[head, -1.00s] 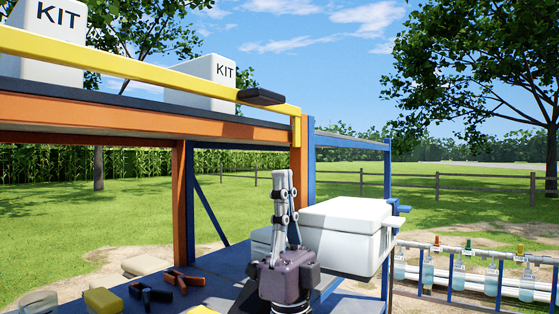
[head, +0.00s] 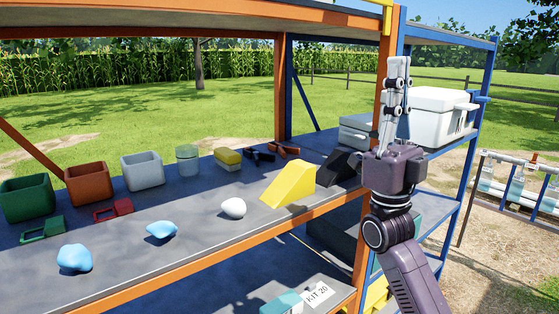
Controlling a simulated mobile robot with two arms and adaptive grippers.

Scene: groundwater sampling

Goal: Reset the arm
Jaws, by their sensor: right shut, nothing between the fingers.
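My right gripper (head: 397,82) shows in the head view, right of the middle. It points upward with its fingers together and nothing between them. My purple right arm rises from the lower right, in front of the right end of the shelf unit (head: 170,283). The gripper is apart from the objects on the shelf and partly covers the view of the white case (head: 437,112) behind it. My left gripper is out of view.
The shelf holds a green bin (head: 27,197), a brown bin (head: 88,184), a grey bin (head: 142,171), a yellow wedge (head: 289,185), a white lump (head: 233,208) and blue lumps (head: 75,259). An orange post stands close behind my arm. Open air lies above the gripper's right.

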